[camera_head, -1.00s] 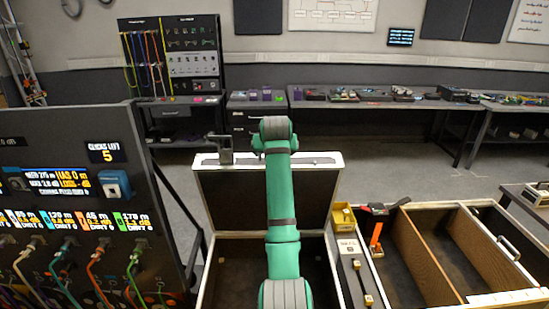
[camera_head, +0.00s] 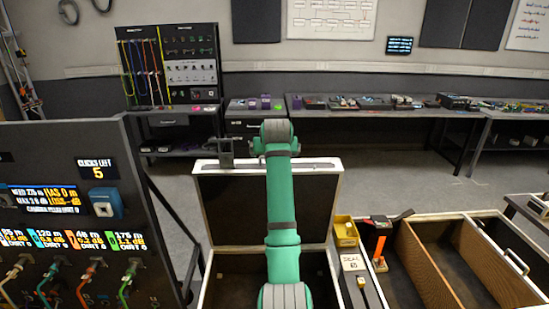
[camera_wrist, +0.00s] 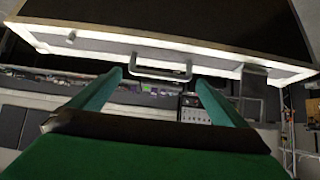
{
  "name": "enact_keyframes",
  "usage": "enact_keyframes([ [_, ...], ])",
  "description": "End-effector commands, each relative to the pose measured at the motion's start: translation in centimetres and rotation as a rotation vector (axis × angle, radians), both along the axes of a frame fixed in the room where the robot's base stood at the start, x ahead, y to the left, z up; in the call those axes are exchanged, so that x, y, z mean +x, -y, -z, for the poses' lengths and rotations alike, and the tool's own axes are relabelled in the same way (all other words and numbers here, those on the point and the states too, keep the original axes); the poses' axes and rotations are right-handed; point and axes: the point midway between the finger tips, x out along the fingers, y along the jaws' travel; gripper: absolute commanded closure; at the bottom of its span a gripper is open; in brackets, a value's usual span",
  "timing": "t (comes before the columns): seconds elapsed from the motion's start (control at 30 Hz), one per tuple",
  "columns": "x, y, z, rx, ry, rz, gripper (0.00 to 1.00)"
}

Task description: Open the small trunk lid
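The trunk (camera_head: 207,284) stands in front of me, its dark inside showing. Its lid (camera_head: 228,210), a dark panel with a pale rim, stands raised at the far side, roughly upright. My green arm crosses over the trunk and the middle of the lid, hiding my gripper in the head view. In the wrist view, my gripper (camera_wrist: 160,78) has its two green fingers spread apart. A grey latch-like piece (camera_head: 225,150) sticks up from the lid's edge.
A dark panel with screens and coloured cables (camera_head: 75,200) stands close on the left. On the right are a small yellow box (camera_head: 345,230), an orange-handled item (camera_head: 380,248) and an open partitioned crate (camera_head: 415,262). Workbenches (camera_head: 360,108) line the back wall, with clear floor before them.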

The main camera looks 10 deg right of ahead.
Motion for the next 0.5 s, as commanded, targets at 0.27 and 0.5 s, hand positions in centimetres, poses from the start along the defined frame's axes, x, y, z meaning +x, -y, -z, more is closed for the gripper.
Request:
enact_keyframes([
  [0.27, -0.1, -0.2, 0.5, 0.001, -0.011, -0.001, 0.04],
  [0.5, -2.2, -0.4, -1.2, 0.001, -0.009, 0.000, 0.04],
])
